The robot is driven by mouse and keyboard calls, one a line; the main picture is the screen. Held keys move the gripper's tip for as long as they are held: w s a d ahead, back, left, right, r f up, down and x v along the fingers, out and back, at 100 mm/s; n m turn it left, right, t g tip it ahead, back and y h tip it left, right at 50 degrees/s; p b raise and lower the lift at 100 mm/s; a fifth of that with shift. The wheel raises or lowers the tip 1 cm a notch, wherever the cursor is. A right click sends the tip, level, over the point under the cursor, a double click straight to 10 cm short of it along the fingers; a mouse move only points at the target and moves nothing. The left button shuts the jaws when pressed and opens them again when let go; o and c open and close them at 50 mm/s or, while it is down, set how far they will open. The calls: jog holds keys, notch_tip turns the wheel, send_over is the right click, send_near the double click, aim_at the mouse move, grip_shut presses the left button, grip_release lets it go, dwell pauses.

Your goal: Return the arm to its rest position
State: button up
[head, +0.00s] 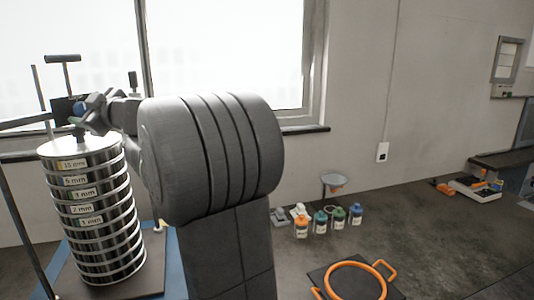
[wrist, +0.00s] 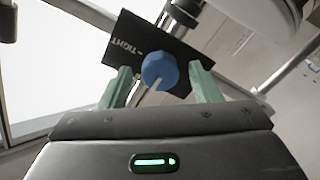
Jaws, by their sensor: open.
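My gripper (wrist: 158,72) is open in the wrist view, with a green finger on either side of a blue knob (wrist: 160,68). The knob sits in front of a black plate (wrist: 127,36) marked "TIGHT". Gaps show between the knob and the fingers, but I cannot tell how far apart they are in depth. In the head view my arm (head: 210,160) reaches left, and its dark end is above the lidded sieve stack (head: 103,222). The fingers are small and partly hidden there.
The stack stands on a dark base over a blue surface (head: 174,262) at left, with upright rods beside it. Several bottles (head: 320,222) and an orange-handled ring (head: 355,281) are on the grey worktop. A window is behind. The worktop's right part is mostly clear.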

jog(key=shift+m, duration=0.7)
jog(key=shift+d, duration=0.15)
